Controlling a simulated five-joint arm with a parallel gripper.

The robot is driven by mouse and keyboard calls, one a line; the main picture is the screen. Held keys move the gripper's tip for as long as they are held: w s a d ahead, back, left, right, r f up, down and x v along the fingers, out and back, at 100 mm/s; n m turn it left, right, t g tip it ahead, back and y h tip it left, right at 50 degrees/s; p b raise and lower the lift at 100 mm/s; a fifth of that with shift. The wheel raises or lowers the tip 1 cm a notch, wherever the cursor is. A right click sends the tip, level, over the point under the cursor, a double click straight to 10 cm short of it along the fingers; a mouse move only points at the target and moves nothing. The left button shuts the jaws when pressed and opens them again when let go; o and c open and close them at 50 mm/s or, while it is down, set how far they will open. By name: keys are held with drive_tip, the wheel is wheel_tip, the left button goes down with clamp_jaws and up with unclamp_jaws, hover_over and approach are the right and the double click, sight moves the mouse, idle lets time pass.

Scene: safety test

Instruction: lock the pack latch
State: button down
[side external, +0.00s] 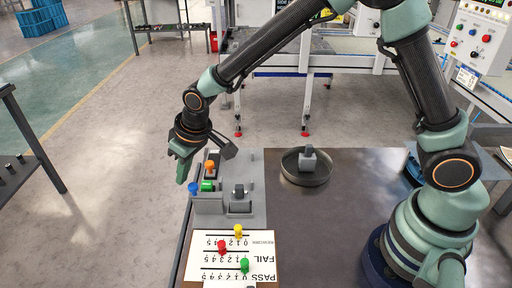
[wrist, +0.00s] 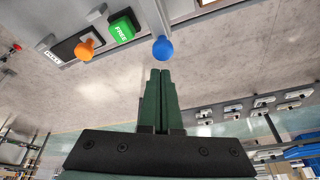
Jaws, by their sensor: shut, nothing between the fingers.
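My gripper (side external: 182,179) is shut and empty, pointing down just left of the grey fixture (side external: 247,211) at the table's edge. In the wrist view its fingertips (wrist: 160,74) are together, below a blue ball knob (wrist: 163,48) and apart from it in the picture. The blue knob (side external: 193,187) also shows in the side view. A green block marked FREE (wrist: 122,28) is beside it, and an orange knob (wrist: 84,50) sits by a dark slot and white label. The green block (side external: 207,186) and orange knob (side external: 210,165) show in the side view. I cannot tell which part is the latch.
A round dark dish (side external: 304,180) holds a grey block (side external: 307,161). A PASS/FAIL/REWORK board (side external: 212,262) with red, yellow and green pegs lies in front of the fixture. The table (side external: 330,240) is bare between them and my base. Open floor lies left.

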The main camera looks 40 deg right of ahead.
drive_tip(key=shift+s, duration=0.3)
drive_tip(key=shift+d, duration=0.1)
drive_tip(key=shift+s+d, duration=1.2)
drive_tip(key=shift+w, duration=0.1)
drive_tip(key=w+a, duration=0.1)
drive_tip(key=w, duration=0.3)
wheel_tip(320, 180, up, 10)
hover_over(203, 193)
drive_tip(key=shift+w+d, duration=0.1)
drive_tip(key=shift+w, duration=0.25)
